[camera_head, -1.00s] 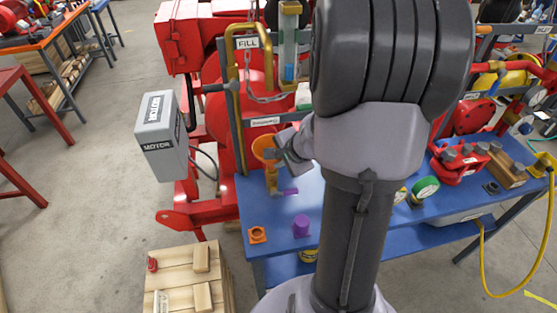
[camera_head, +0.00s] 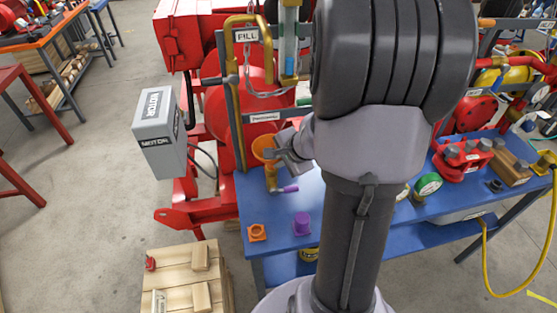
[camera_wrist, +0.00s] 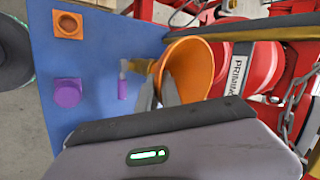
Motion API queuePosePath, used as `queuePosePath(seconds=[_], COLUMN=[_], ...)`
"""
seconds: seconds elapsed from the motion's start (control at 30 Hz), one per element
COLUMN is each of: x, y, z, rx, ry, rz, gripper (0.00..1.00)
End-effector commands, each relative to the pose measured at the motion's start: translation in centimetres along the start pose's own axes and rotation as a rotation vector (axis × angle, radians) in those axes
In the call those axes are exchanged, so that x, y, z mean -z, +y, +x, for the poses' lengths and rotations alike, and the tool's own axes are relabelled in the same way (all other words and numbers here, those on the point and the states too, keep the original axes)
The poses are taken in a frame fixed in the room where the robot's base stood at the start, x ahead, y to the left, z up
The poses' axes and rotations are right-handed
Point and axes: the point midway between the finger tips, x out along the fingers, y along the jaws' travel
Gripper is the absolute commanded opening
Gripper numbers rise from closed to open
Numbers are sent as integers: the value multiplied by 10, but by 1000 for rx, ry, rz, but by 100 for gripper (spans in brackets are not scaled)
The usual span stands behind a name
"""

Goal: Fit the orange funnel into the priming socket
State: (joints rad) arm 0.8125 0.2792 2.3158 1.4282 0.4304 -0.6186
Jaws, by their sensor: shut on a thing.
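The orange funnel (camera_head: 263,147) is held mouth up at the left end of the blue bench. My gripper (camera_head: 280,152) is shut on its right side. In the wrist view the wide orange cone (camera_wrist: 190,68) fills the space just beyond my fingertips (camera_wrist: 157,92). A brass fitting (camera_head: 271,180) with a purple handle (camera_head: 289,188) stands right below the funnel, and it also shows in the wrist view (camera_wrist: 138,67).
A purple cap (camera_head: 301,223) and an orange square piece (camera_head: 257,232) sit on the blue bench (camera_head: 325,205). A labelled rail (camera_head: 262,117) and a brass pipe (camera_head: 232,85) stand behind the funnel. A chain hangs there. A grey motor box (camera_head: 160,130) is at left.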

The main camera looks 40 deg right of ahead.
Motion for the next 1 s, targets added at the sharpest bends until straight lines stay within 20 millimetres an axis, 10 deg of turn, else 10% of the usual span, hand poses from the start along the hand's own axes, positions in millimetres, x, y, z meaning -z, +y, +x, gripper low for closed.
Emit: queuePosePath(seconds=[0.1,0.27,0.6,1.0], x=[0,0,0,1], y=[0,0,-1,-5], z=[0,0,-5,-116], rx=[0,0,0,3], ry=[0,0,1,5], rz=[0,0,-1,0], gripper=[0,33,33,33])
